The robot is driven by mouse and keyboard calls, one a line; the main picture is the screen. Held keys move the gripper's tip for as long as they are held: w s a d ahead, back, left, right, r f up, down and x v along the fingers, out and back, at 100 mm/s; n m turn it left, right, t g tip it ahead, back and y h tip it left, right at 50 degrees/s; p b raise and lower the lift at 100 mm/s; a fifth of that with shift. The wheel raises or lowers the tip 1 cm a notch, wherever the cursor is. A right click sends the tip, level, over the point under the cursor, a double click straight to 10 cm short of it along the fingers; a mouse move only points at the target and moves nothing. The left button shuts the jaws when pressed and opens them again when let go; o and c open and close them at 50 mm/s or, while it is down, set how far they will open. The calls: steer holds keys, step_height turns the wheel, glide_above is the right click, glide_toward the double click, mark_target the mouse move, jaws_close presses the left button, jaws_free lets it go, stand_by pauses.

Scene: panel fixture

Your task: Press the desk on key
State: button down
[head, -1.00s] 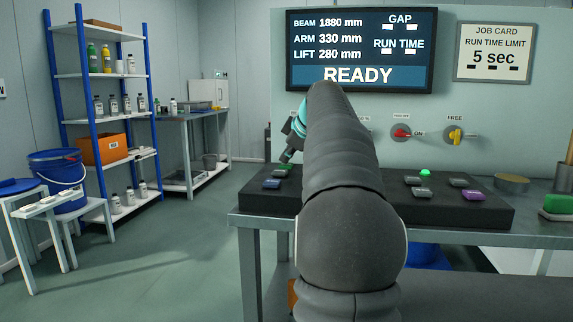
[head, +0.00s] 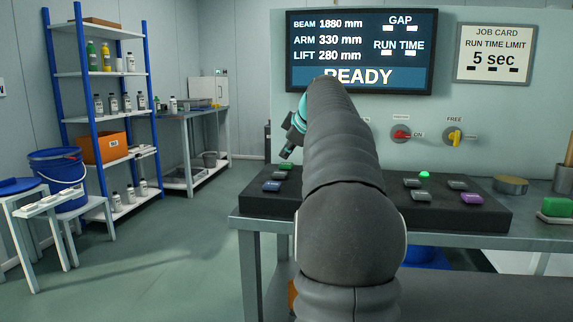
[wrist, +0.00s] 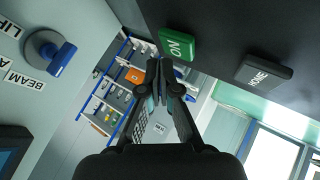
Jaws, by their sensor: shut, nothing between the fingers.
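The green ON key (wrist: 177,45) stands on the dark key desk in the wrist view. In the head view the green key (head: 285,166) is at the back left of the desk (head: 350,212). My gripper (wrist: 160,68) is shut and empty, its fingertips close beside the ON key in the wrist view. In the head view my gripper (head: 286,153) hangs just above the green key, partly behind my arm. A small gap seems to show there, but contact is hard to judge.
Grey keys (head: 412,183), a purple key (head: 471,198) and a lit green lamp (head: 424,174) are at the desk's right. The screen (head: 360,50) reads READY. A red switch (head: 401,134) and a yellow switch (head: 454,137) are on the panel. My arm hides the desk's middle.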

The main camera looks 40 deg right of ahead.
mark_target(287, 165)
steer(key=shift+r+p, duration=2.3)
steer(key=shift+r, duration=0.25)
steer(key=shift+m+g+y, duration=0.3)
steer(key=shift+m+g, duration=0.2)
steer(key=shift+m, duration=0.4)
steer(key=s+a, duration=0.1)
steer(key=a, duration=0.3)
steer(key=s+a+f, duration=0.1)
steer(key=a, duration=0.3)
steer(key=s+a+f, duration=0.1)
steer(key=a, duration=0.3)
steer(key=shift+a+f, duration=0.25)
steer(key=s+a+f+m+g, duration=0.1)
steer(key=s+a+f+m, duration=0.1)
steer(key=s+a+f, duration=0.55)
steer(key=s+a+f+m+g, duration=0.15)
steer(key=s+a+f, duration=0.25)
steer(key=s+a, duration=0.55)
steer(key=s+a+f+m, duration=0.2)
steer(key=s+a+f, duration=0.4)
steer(key=s+f, duration=0.3)
step_height(287, 165, down, 3)
steer(key=shift+s+a+r+y, duration=0.1)
steer(key=shift+s+a+y, duration=0.2)
steer(key=shift+a, duration=0.05)
steer(key=shift+d, duration=0.15)
